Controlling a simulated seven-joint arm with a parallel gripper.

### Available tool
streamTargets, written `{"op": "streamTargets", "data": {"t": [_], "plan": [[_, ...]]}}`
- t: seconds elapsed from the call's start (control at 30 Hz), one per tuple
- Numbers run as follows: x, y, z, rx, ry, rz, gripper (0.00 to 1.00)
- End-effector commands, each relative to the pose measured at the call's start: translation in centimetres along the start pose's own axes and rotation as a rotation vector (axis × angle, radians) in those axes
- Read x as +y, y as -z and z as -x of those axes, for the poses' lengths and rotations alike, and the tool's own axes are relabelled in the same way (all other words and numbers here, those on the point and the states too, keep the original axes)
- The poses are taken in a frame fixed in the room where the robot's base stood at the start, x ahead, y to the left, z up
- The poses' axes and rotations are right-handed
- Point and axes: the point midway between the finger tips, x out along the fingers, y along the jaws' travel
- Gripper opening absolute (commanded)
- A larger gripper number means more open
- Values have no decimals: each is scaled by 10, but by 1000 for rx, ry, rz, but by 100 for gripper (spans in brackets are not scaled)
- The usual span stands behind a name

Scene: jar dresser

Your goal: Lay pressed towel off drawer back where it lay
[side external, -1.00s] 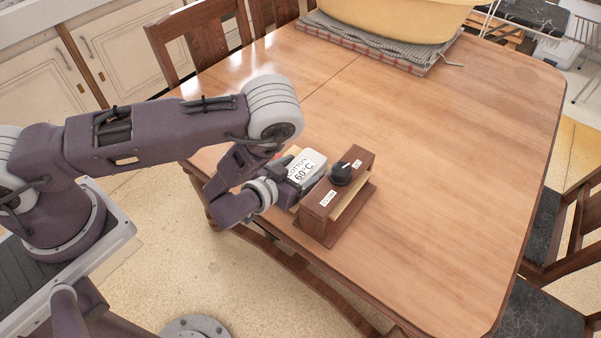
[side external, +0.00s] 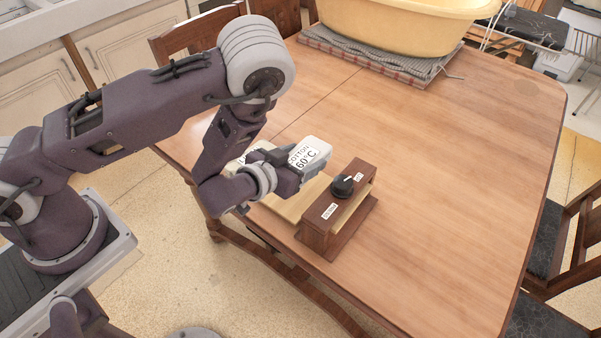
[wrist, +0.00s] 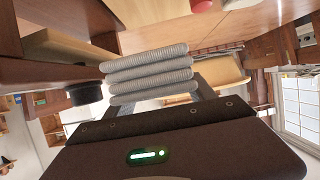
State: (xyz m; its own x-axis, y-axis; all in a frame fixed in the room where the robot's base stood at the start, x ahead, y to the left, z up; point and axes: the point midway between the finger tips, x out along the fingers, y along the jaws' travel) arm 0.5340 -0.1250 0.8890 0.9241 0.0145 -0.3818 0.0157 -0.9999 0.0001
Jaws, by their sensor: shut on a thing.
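The folded towel (side external: 316,148) is a pale, rounded bundle with a "COTTON 60°C" label on top. In the wrist view the towel (wrist: 150,75) shows as several stacked grey ribbed folds. My gripper (side external: 292,163) is shut on the towel and appears to hold it above the pale drawer board (side external: 290,207). The fingertips are partly hidden by the towel.
Another pale labelled thing (side external: 238,160) shows partly behind my gripper. A yellow tub (side external: 400,18) stands on grey cloth (side external: 372,60) at the table's far side. The table (side external: 450,170) is clear right of the press. Chairs stand around it.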

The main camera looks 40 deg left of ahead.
Motion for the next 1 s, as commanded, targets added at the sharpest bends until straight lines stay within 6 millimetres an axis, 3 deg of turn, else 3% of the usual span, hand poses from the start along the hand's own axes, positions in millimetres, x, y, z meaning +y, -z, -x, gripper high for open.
{"op": "streamTargets", "data": {"t": [0.17, 0.27, 0.37, 0.5, 0.7, 0.83, 0.93, 1.0], "plan": [[-3, 13, 5, 0, 4, 1, 16], [-21, 14, 0, 4, 30, 8, 16], [-57, 14, -9, 10, 78, 25, 16], [-128, 12, -16, 17, 168, 58, 16], [-231, 0, -5, 10, 295, 113, 16], [-266, -6, 5, 2, 337, 137, 16], [-276, -16, 5, -2, 347, 142, 16], [-277, -32, 0, -5, 347, 143, 16]]}}
